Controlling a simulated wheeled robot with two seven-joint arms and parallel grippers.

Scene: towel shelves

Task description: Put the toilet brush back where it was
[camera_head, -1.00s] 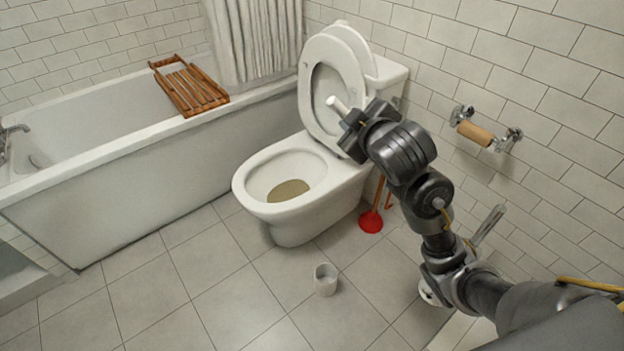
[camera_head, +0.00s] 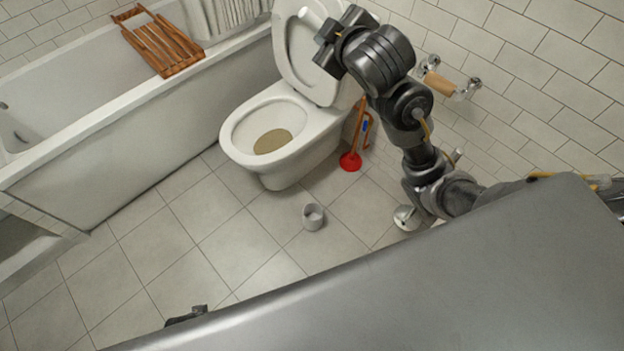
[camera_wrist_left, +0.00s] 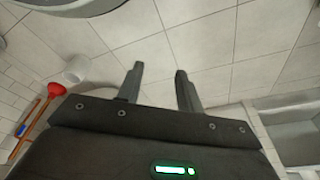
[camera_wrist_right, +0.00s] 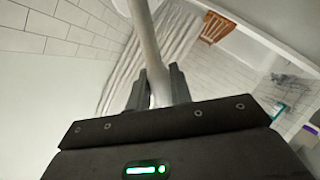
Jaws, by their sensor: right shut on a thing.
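My right gripper (camera_head: 328,42) is raised in front of the open toilet lid. It is shut on the toilet brush, whose pale handle (camera_wrist_right: 146,45) runs up between the fingers in the right wrist view. A white end of the brush (camera_head: 312,18) sticks out past the gripper in the head view; its bristles cannot be made out. A small white cup (camera_head: 313,217), which looks like the brush holder, stands upright on the floor in front of the toilet. It also shows in the left wrist view (camera_wrist_left: 77,70). My left gripper (camera_wrist_left: 158,88) is open and empty above the floor.
The toilet (camera_head: 270,135) stands with its lid up. A red plunger (camera_head: 350,161) leans by the wall beside it. The bathtub (camera_head: 130,130) carries a wooden rack (camera_head: 158,42). A paper roll holder (camera_head: 448,78) is on the right wall. Floor left of the cup is clear.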

